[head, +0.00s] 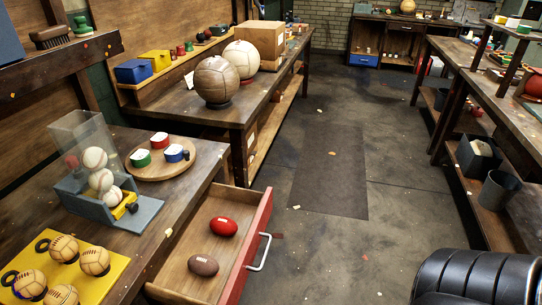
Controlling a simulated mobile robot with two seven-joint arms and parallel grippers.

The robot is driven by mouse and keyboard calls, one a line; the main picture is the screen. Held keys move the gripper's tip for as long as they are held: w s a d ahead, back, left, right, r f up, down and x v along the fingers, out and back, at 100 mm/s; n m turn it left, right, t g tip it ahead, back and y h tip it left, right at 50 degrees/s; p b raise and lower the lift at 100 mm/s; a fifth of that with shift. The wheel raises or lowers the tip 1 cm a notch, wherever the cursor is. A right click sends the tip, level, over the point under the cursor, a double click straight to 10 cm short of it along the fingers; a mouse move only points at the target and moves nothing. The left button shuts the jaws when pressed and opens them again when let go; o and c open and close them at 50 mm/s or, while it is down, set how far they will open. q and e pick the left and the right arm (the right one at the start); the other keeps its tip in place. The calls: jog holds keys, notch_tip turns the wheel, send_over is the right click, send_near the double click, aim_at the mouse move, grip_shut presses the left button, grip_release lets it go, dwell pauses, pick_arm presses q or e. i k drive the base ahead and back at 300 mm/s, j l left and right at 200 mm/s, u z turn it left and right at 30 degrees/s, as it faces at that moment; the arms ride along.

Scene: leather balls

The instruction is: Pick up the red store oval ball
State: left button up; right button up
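The red oval ball (223,227) lies in the open drawer (192,247), toward its far end. A brown oval ball (203,265) lies in the same drawer, nearer to me and apart from the red one. The drawer has a red front and a pale bar handle (259,252), and it is pulled out from the left workbench. Nothing covers the red ball from above. Neither of my grippers shows in the head view.
The left workbench (205,163) carries a clear box of baseballs (88,160), a round board of small tins (160,174) and a yellow board of balls (108,287). A black padded shape (475,275) fills the lower right. The floor right of the drawer is mostly clear.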

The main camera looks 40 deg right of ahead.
aim_at(222, 226)
jog(key=z, duration=1.15)
